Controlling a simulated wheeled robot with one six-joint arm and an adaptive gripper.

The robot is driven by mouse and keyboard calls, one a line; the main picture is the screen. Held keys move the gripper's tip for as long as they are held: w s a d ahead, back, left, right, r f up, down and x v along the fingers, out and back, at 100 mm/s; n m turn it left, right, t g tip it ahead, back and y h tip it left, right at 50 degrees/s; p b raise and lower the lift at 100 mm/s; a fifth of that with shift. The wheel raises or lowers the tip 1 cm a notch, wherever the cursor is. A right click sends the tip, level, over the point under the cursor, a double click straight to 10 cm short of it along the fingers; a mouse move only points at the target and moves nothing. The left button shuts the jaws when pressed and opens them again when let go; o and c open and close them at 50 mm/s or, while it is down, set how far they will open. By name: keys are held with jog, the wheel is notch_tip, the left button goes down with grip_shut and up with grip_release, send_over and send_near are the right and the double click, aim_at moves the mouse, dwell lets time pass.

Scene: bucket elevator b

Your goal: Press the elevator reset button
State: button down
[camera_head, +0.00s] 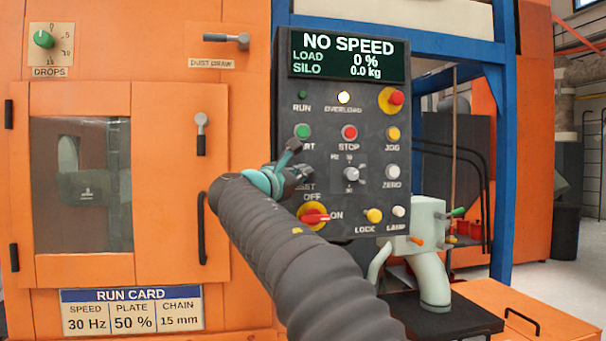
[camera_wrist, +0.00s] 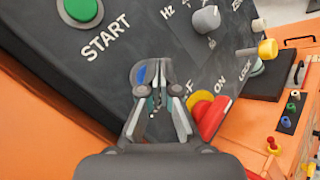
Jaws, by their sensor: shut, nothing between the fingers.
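The dark control panel (camera_head: 330,205) faces me, with a "SET" label fragment (camera_head: 306,187) below my gripper, the rest of the word covered. My gripper (camera_head: 295,163) is shut and empty, with its fingers at the panel's left side, just under the green START button (camera_head: 303,131). The reset button is mostly hidden behind the fingers. In the wrist view the fingertips (camera_wrist: 152,72) lie over the panel, and a small patch of blue (camera_wrist: 141,75) shows at them, probably the button. I cannot tell whether the fingers touch it.
The red-and-yellow OFF/ON switch (camera_head: 315,216) sits close below my gripper. The grey selector knob (camera_head: 351,174) is to its right. The STOP button (camera_head: 349,132) and emergency stop (camera_head: 395,98) are higher. The display (camera_head: 347,56) reads "NO SPEED"; the OVERLOAD lamp (camera_head: 343,97) is lit.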

jog(key=shift+w+a, duration=0.1)
jog(key=shift+w, duration=0.3)
dwell(0.3)
jog(key=shift+s, duration=0.15)
jog(key=shift+s+d+b, duration=0.2)
jog(key=shift+s+b, duration=0.3)
jog(key=shift+s, duration=0.2)
jog(key=shift+s+d+b, duration=0.25)
jog(key=shift+s+b, duration=0.2)
jog(key=shift+s, duration=0.35)
jog(key=shift+s+d+b, duration=0.2)
jog(key=shift+s+b, duration=0.3)
jog(key=shift+s, duration=0.3)
jog(key=shift+s+d+b, duration=0.25)
jog(key=shift+s+b, duration=0.2)
jog(key=shift+s, duration=0.35)
